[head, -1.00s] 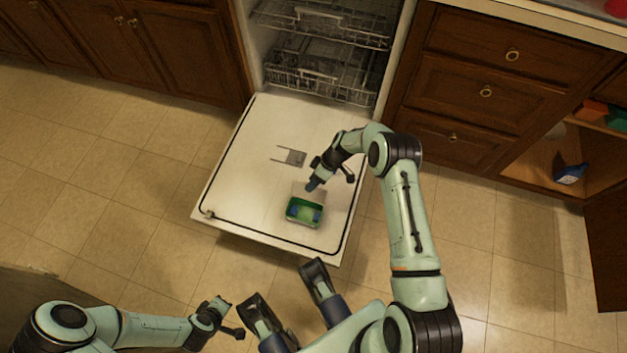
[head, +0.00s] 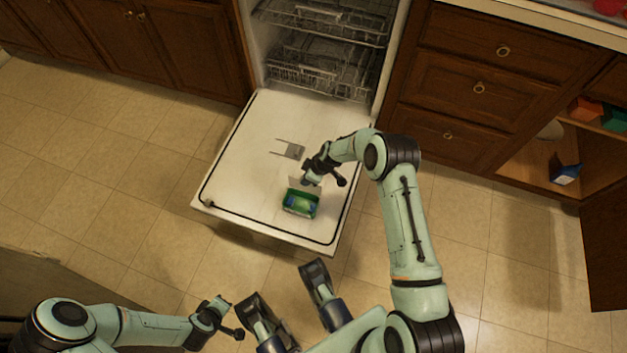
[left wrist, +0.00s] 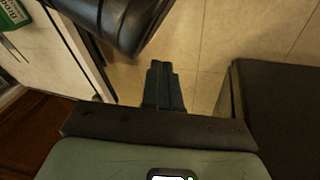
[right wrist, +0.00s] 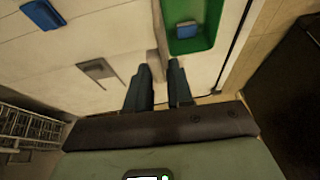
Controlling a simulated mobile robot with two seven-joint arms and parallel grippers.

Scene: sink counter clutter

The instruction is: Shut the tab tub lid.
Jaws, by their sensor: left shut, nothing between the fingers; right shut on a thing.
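The tab tub (head: 301,208) is a small green box on the lowered dishwasher door, with blue inside. Its open top and a blue tab show in the right wrist view (right wrist: 206,48). A pale lid (head: 293,183) stands up along its far side. In the right wrist view, my right gripper (right wrist: 158,68) has its fingers either side of a thin pale strip, which appears to be the lid's edge. My right gripper (head: 308,180) is just behind the tub in the head view. My left gripper (left wrist: 165,68) is shut and empty, away from the door. The tub's lettered side shows in the left wrist view (left wrist: 12,14).
The dishwasher door (head: 240,170) lies open, with a dispenser plate (head: 292,150) beyond the tub and racks (head: 320,75) behind. An open cabinet holds a blue box (head: 565,173) at right. Tiled floor left of the door is clear.

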